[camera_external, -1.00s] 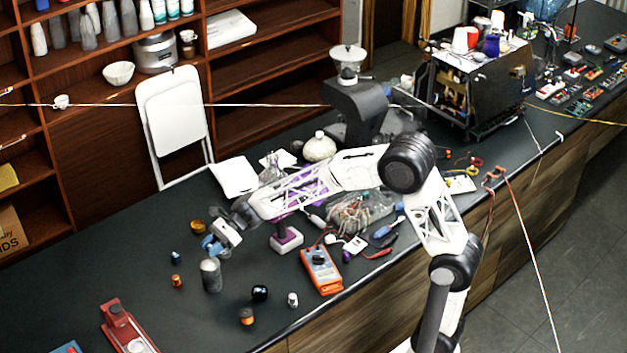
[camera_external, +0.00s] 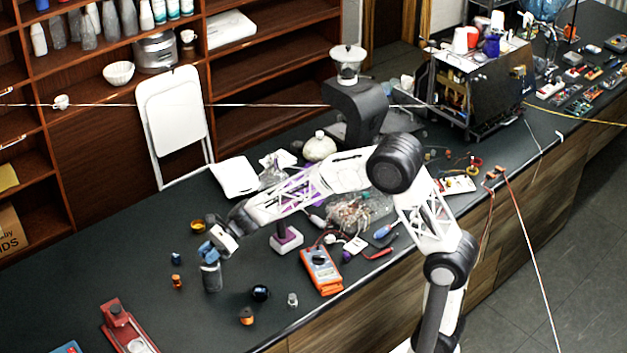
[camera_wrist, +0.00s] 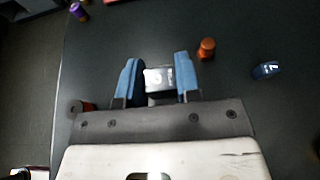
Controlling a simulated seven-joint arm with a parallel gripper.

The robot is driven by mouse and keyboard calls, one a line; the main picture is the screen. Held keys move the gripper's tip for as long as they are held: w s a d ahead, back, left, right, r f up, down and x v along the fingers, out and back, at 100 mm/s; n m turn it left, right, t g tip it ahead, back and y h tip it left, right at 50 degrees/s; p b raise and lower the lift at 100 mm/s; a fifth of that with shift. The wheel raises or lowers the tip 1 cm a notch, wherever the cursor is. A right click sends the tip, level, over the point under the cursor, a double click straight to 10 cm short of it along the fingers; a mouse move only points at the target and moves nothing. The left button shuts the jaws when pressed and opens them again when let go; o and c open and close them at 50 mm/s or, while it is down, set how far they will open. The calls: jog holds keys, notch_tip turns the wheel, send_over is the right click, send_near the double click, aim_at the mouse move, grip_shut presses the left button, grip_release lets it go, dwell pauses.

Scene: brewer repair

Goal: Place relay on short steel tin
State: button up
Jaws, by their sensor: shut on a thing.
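My gripper (camera_external: 210,254) points down over a grey cylindrical tin (camera_external: 211,279) standing upright on the dark bench. In the wrist view, the blue fingers of my gripper (camera_wrist: 158,62) are shut on a small grey-white block with a pale marking, the relay (camera_wrist: 160,79). In the outside view the relay is hidden by the fingers. The fingertips appear at or just above the tin's top; I cannot tell if the relay touches it. In the wrist view I cannot make out the tin clearly beneath the relay.
A small blue part (camera_external: 176,258) and an orange part (camera_external: 177,281) lie left of the tin. A dark round part (camera_external: 260,293) and an orange-brown one (camera_external: 246,316) lie to its right. An orange multimeter (camera_external: 321,271) and a red device (camera_external: 127,325) are farther off.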

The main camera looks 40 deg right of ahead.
jog(key=shift+f, duration=0.2)
jog(key=o, duration=0.9)
jog(key=shift+r, duration=0.15)
jog(key=shift+v, duration=6)
jog(key=shift+s+d+r+n+t+h, duration=0.2)
jog(key=shift+s+d+n+t+h, duration=0.25)
jog(key=shift+s+d+n+h, duration=3.7)
jog(key=shift+s+d+r+n+t+h, duration=0.3)
jog(key=shift+s+d+n, duration=1.5)
jog(key=shift+s+d, duration=5.45)
jog(key=shift+s+d+r+n+t+h, duration=0.1)
jog(key=shift+s+d+n+t+h, duration=0.45)
jog(key=shift+s+d+n+h, duration=3.65)
